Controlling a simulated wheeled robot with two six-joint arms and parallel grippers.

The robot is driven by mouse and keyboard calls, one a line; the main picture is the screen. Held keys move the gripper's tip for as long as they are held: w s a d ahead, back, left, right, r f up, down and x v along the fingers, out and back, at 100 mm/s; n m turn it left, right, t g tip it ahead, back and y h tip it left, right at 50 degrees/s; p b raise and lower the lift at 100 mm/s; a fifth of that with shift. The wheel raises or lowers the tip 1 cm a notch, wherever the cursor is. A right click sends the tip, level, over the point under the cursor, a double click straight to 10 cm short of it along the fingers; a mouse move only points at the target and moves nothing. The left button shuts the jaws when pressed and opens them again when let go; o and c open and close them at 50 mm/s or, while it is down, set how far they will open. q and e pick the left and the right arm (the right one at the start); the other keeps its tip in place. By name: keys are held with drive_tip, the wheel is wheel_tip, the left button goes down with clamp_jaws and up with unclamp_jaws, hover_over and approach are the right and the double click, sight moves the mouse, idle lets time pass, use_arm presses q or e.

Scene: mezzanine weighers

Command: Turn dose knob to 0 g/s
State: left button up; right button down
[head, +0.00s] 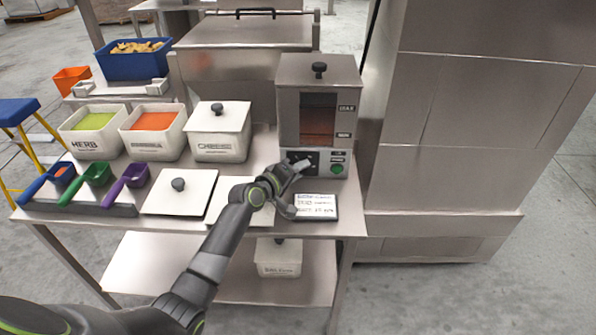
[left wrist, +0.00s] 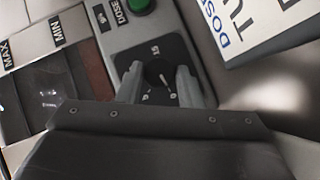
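The dose knob (left wrist: 157,73) is a dark round knob on a black dial plate with small white markings, on the front of the steel dispenser (head: 290,112). My left gripper (head: 301,168) reaches the dispenser's lower front panel in the head view and partly hides the knob there. In the left wrist view the fingers of the left gripper (left wrist: 158,82) stand either side of the knob, with dark gaps showing between them and it. The knob's exact setting is too small to read. My right gripper is in neither view.
A green button (head: 337,169) sits right of the knob. A card display (head: 318,207) lies on the table below. Bins labelled HERB (head: 92,142) and CHEESE (head: 219,146), a blue bin (head: 118,66) and coloured scoops (head: 128,183) stand to the left. A steel cabinet (head: 455,170) stands right.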

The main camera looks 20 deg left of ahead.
use_arm(q)
drive_tip(key=o, duration=0.3)
drive_tip(key=shift+o, duration=0.2)
drive_tip(key=p+v, duration=0.1)
drive_tip(key=v, duration=1.6)
drive_tip(key=shift+s+r, duration=0.1)
drive_tip(key=shift+s, duration=0.05)
